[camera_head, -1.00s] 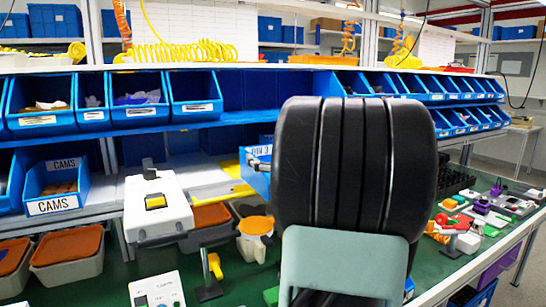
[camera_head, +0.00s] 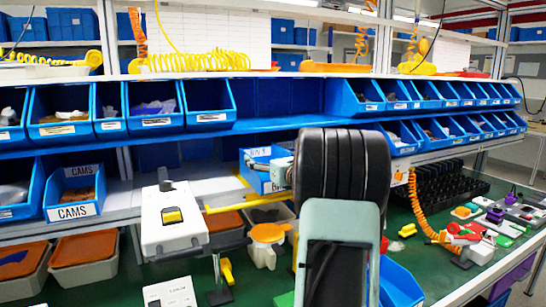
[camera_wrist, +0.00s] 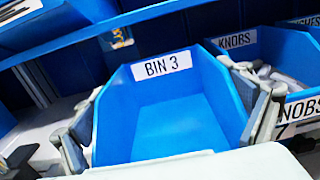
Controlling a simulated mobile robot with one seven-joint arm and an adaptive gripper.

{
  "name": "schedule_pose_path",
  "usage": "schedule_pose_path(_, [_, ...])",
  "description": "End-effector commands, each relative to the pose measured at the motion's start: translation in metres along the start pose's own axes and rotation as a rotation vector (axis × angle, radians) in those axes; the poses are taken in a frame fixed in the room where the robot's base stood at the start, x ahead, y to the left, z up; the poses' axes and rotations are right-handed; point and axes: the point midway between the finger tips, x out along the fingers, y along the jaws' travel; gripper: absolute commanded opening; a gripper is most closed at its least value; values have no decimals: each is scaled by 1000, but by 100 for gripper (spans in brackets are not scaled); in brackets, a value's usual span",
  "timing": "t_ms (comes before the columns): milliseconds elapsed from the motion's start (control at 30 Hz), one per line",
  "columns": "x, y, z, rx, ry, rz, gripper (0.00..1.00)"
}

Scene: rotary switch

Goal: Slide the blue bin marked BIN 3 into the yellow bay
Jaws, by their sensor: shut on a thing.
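The blue bin marked BIN 3 (camera_wrist: 165,112) fills the middle of the wrist view, with its white label on the far wall and no contents visible. My gripper (camera_wrist: 172,118) is shut on it, with one grey finger against each side. In the head view the bin (camera_head: 256,178) is at the lower shelf, partly hidden behind my arm; my gripper (camera_head: 283,172) shows only in part beside it. The yellow bay marking (camera_head: 235,203) shows as a strip along the shelf, left of and below the bin. The rest of the bay is hidden.
A blue KNOBS bin (camera_wrist: 262,50) stands close right of the held bin in the wrist view. A CAMS bin (camera_head: 75,190) stands at left on the lower shelf. A white device (camera_head: 172,218) stands in front of the shelf. The upper row of bins (camera_head: 205,100) overhangs.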

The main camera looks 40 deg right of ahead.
Motion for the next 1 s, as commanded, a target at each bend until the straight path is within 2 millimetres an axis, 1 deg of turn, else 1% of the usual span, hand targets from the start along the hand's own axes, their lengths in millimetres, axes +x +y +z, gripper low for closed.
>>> schedule_pose_path(33, [7,0,3,0,0,1,53])
schedule_pose_path(400, [51,0,2,0,-1,1,53])
schedule_pose_path(467, [58,0,-4,0,-2,1,53])
schedule_pose_path(600, [72,0,-8,0,-1,1,53])
schedule_pose_path(800, [85,0,-10,-1,-1,1,53])
schedule_pose_path(1000, [89,0,-11,-1,-1,0,53])
